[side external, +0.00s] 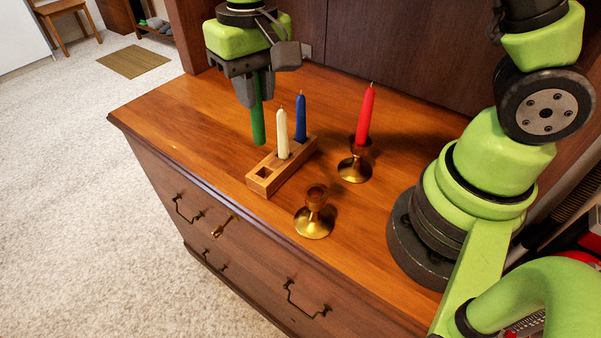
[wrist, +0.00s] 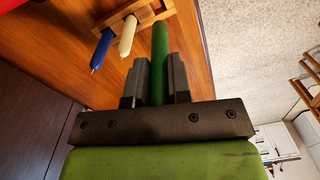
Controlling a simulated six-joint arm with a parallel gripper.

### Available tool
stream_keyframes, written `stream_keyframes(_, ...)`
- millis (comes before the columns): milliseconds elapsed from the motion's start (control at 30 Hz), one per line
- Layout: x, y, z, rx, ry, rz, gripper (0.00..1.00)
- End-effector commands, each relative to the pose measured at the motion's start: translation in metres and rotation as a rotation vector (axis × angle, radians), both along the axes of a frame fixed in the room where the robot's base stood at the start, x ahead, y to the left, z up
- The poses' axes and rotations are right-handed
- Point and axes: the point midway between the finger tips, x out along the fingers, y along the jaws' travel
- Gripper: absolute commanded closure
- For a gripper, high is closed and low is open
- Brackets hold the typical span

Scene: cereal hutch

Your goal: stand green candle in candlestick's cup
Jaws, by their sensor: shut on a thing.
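The green candle (side external: 257,112) hangs upright from my gripper (side external: 250,88), which is shut on its upper part. Its lower end is clear of other things, behind and left of the wooden block in the side view. In the wrist view the green candle (wrist: 160,62) sits between the two dark fingers of my gripper (wrist: 158,82). An empty brass candlestick (side external: 314,215) stands upright near the front edge of the hutch top, its cup open upward. A second brass candlestick (side external: 355,168) holds a red candle (side external: 366,115) upright.
A wooden block (side external: 264,182) with square holes holds a white candle (side external: 282,134) and a blue candle (side external: 300,119); its nearest hole is empty. In the wrist view the block (wrist: 128,17) lies beside the green candle. The left part of the hutch top (side external: 185,115) is bare.

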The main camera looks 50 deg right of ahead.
Motion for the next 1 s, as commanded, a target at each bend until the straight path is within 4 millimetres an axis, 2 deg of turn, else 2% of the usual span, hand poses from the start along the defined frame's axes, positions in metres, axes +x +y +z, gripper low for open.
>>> stream_keyframes(600, -0.005, 0.002, 0.003, -0.001, -0.002, 0.02, 1.0)
stream_keyframes(667, -0.013, 0.005, 0.008, -0.002, -0.003, 0.055, 1.0)
stream_keyframes(1000, -0.097, 0.014, 0.038, -0.016, -0.004, 0.385, 1.0)
